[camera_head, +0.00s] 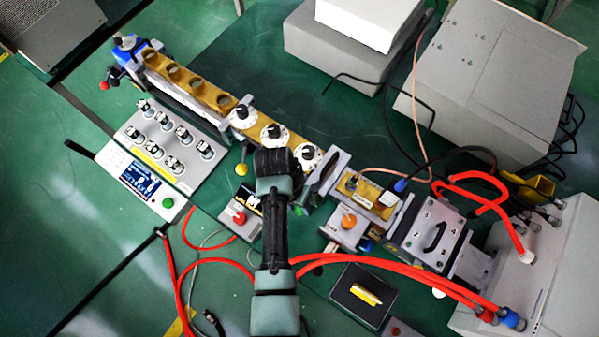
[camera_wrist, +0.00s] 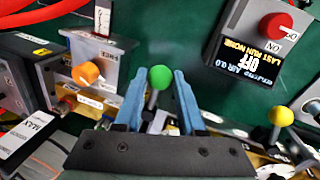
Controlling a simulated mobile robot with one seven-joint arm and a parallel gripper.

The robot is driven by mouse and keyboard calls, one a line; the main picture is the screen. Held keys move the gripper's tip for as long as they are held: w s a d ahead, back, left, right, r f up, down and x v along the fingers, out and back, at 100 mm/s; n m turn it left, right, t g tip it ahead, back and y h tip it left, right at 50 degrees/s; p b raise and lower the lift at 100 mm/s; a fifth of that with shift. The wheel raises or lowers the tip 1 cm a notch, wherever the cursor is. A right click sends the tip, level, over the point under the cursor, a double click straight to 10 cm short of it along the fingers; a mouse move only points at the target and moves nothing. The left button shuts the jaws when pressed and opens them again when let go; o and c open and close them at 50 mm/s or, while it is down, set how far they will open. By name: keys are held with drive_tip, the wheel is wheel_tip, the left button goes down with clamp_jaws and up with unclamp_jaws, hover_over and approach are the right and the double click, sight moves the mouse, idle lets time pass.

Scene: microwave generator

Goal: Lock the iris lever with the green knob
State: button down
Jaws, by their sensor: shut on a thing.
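The iris lever's green knob (camera_wrist: 161,77) shows at the middle of the wrist view, on a thin metal stem (camera_wrist: 151,101). My gripper (camera_wrist: 155,80) has its two blue fingers on either side of the knob and stem, closed on the lever. The lever's base is hidden behind the gripper body.
A yellow-knobbed lever (camera_wrist: 281,116) stands at the right of the wrist view. A box with a red knob (camera_wrist: 275,25) is at upper right, and an orange knob (camera_wrist: 88,74) is at left. Red hoses (camera_head: 400,275) run close to my arm.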

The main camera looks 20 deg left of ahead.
drive_tip(key=shift+w+r, duration=0.1)
drive_tip(key=c, duration=0.5)
unclamp_jaws()
drive_tip(key=a+r, duration=0.1)
drive_tip(key=r, duration=0.7)
drive_tip(key=a+r, duration=0.1)
drive_tip(key=r, duration=0.3)
drive_tip(key=shift+w+a+r, duration=0.1)
drive_tip(key=shift+a+r, duration=0.2)
drive_tip(key=shift+r, duration=0.05)
